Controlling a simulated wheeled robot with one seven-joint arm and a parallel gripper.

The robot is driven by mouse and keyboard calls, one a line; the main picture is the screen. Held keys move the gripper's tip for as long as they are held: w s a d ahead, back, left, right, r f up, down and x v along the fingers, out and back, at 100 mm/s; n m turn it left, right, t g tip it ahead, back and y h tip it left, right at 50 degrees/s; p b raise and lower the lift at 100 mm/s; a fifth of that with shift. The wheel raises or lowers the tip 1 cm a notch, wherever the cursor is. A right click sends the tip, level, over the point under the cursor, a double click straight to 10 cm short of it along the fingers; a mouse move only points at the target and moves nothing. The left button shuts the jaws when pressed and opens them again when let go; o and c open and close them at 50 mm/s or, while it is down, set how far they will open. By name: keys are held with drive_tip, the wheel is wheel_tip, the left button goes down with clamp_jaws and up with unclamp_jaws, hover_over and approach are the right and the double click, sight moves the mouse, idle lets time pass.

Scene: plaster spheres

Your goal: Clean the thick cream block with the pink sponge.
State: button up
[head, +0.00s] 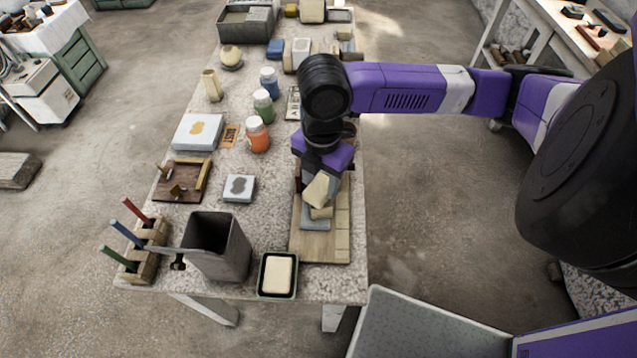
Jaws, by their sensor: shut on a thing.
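My gripper (318,178) points down over the wooden board (338,240) at the table's right front. It is shut on a pale cream, tilted piece (318,189); I cannot tell whether this is a block or a sponge. A smaller cream-tan piece (321,212) shows just below it, over a grey slab (316,224) on the board. Whether these pieces touch is not clear. No clearly pink sponge shows. A cream block (279,274) lies in a dark tray (262,291) at the front edge. My wrist hides part of the board.
A dark open bin (220,258) and a wooden holder with coloured handles (148,262) stand at front left. Two stained pale slabs (198,130) (239,188), an orange-red jar (257,135), a green jar (263,105) and a blue jar (269,81) stand left of my arm.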

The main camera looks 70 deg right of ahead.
sight(311, 197)
drive_tip(key=shift+w+a+p, duration=0.15)
drive_tip(key=shift+w+a, duration=0.05)
drive_tip(key=shift+a, duration=0.7)
drive_tip(key=shift+w+a+p, duration=0.15)
drive_tip(key=shift+w+a, duration=0.05)
drive_tip(key=shift+a, duration=0.65)
drive_tip(key=shift+s+d+r+p, duration=0.2)
drive_tip(key=shift+d+r, duration=0.15)
drive_tip(key=shift+d, duration=0.15)
drive_tip(key=shift+s+d+r+p, duration=0.1)
drive_tip(key=shift+d+r+p, duration=0.05)
drive_tip(key=shift+d+r, duration=0.3)
drive_tip(key=shift+w+f, duration=0.1)
drive_tip(key=shift+f, duration=0.05)
drive_tip(key=shift+d, duration=0.15)
drive_tip(key=shift+s+d+f+b, duration=0.1)
drive_tip(key=shift+s+d+b, duration=0.25)
drive_tip(key=shift+d, duration=0.1)
drive_tip(key=shift+f+b, duration=0.4)
drive_tip(key=shift+f, duration=0.2)
